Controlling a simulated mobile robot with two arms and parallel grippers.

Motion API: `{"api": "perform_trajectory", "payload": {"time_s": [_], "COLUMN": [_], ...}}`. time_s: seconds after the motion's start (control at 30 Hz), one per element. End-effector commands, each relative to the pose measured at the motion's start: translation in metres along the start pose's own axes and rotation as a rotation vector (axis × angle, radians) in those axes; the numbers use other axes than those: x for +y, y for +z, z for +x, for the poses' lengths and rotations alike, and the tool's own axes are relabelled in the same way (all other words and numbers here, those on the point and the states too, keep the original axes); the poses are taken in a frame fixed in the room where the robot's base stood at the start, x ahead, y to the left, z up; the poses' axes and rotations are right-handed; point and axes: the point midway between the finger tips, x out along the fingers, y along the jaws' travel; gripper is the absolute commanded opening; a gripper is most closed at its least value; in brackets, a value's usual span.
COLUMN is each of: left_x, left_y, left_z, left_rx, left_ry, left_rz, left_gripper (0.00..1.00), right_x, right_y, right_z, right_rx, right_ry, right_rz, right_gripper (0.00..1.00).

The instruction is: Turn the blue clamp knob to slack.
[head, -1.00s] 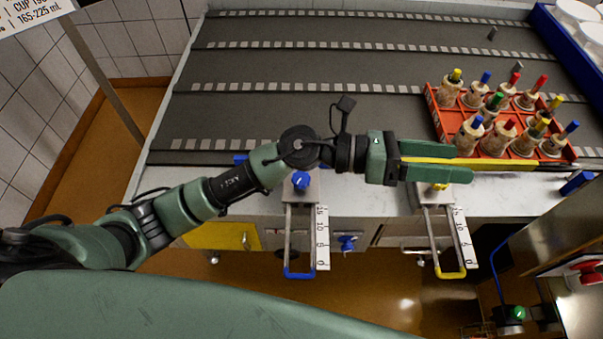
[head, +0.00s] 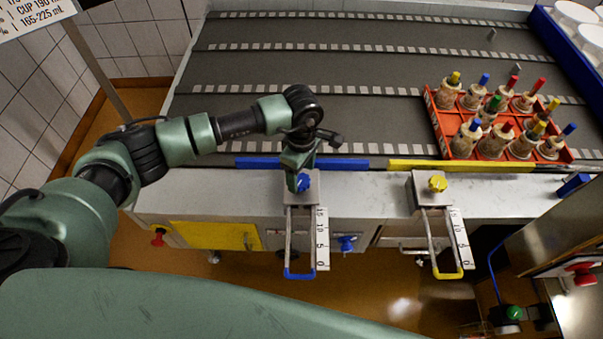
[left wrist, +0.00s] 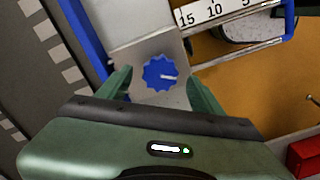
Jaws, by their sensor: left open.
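The blue clamp knob (head: 303,182) sits on a grey plate (head: 311,194) at the front edge of the bench, above a blue-ended rail with a number scale. In the left wrist view the knob (left wrist: 161,73) is scalloped, with a white pointer line toward the right. My left gripper (head: 297,176) is above the knob, pointing down. In the left wrist view its two fingers (left wrist: 160,85) stand apart, one on each side of the knob, with gaps between. The head view partly hides the knob behind the gripper. My right gripper is not in view.
A yellow knob (head: 437,184) sits on a similar clamp to the right. A red crate (head: 436,128) of bottles with coloured tops stands on the dark slatted bench top (head: 300,70). Another blue knob (head: 347,243) is on the bench front. A red knob (left wrist: 304,158) shows in the left wrist view.

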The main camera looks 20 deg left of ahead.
Motion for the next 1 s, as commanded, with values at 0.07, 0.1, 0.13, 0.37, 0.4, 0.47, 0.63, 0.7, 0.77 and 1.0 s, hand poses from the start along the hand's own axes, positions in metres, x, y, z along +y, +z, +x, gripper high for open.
{"api": "perform_trajectory", "payload": {"time_s": [0.07, 0.1, 0.13, 0.37, 0.4, 0.47, 0.63, 0.7, 0.77, 1.0], "left_x": [0.000, 0.000, 0.000, 0.000, 0.000, 0.000, 0.000, 0.000, 0.000, 0.000], "left_y": [0.001, 0.000, 0.000, 0.001, 0.001, 0.001, 0.001, 0.001, 0.001, 0.000], "left_z": [0.008, 0.011, 0.014, 0.018, 0.018, 0.018, 0.018, 0.018, 0.018, 0.018], "left_rx": [-0.001, 0.000, 0.000, -0.002, -0.002, -0.002, -0.002, -0.002, -0.002, -0.001], "left_ry": [-0.001, -0.001, -0.001, 0.001, 0.001, 0.001, 0.001, 0.001, 0.001, 0.001], "left_rz": [0.000, 0.000, 0.000, 0.001, 0.001, 0.001, 0.001, 0.000, 0.000, -0.042], "left_gripper": [0.66, 0.66, 0.66, 0.66, 0.66, 0.63, 0.16, 0.04, 0.04, 0.04], "right_x": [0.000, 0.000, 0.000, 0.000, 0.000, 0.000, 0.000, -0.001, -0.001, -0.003], "right_y": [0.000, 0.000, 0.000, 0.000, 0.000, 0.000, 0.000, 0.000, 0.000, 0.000], "right_z": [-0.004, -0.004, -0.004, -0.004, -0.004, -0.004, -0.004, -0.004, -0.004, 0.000], "right_rx": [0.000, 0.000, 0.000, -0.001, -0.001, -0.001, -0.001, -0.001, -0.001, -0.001], "right_ry": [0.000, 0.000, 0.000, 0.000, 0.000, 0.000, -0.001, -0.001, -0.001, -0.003], "right_rz": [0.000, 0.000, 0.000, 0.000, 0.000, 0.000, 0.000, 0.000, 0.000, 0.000], "right_gripper": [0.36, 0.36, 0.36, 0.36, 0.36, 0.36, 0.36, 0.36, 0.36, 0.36]}}
